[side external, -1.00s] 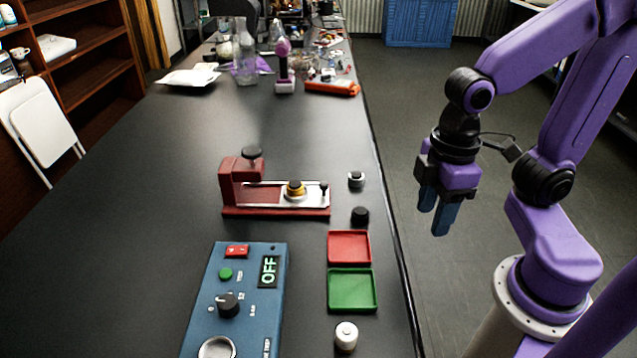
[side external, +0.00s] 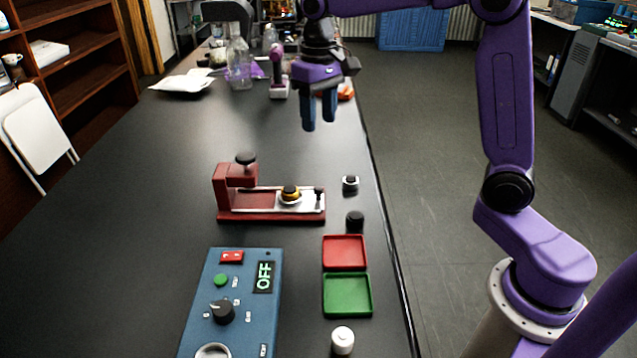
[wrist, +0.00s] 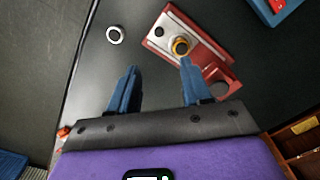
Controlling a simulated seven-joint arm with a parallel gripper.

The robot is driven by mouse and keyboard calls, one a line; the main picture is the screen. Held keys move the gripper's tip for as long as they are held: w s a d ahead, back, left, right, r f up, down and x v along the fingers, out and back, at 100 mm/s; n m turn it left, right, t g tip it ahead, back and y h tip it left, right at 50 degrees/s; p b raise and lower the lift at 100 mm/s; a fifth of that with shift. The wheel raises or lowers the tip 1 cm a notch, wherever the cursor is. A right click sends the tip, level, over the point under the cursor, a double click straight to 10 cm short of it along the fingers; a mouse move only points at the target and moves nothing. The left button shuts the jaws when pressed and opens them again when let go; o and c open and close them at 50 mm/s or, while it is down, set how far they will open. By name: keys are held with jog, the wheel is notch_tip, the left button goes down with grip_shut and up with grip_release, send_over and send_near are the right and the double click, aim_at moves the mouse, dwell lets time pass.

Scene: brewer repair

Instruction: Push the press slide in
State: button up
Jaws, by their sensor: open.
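The dark red press (side external: 229,198) stands on the black table, with a raised block and a black-topped knob at its left end. Its light metal slide (side external: 307,203) extends to the right, with a small dark upright knob (side external: 318,195) near its right end. A brass-coloured part with a dark top (side external: 290,192) sits on the slide. The press also shows in the wrist view (wrist: 199,50). My gripper (side external: 318,124) is above the table, up and beyond the press in the side view, touching nothing. Its blue fingers are apart and empty in the wrist view (wrist: 157,84).
A blue control box (side external: 240,310) reading OFF stands in front. A red tray (side external: 344,252), a green tray (side external: 347,295), a white cylinder (side external: 342,340), a black cap (side external: 355,221) and a small silver piece (side external: 350,185) line the right edge. Bottles and clutter stand at the back.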

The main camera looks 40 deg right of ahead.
aim_at(318, 188)
jog(key=f, duration=1.7)
jog(key=shift+w+d+f, duration=0.15)
jog(key=shift+w+f, duration=0.05)
grip_shut()
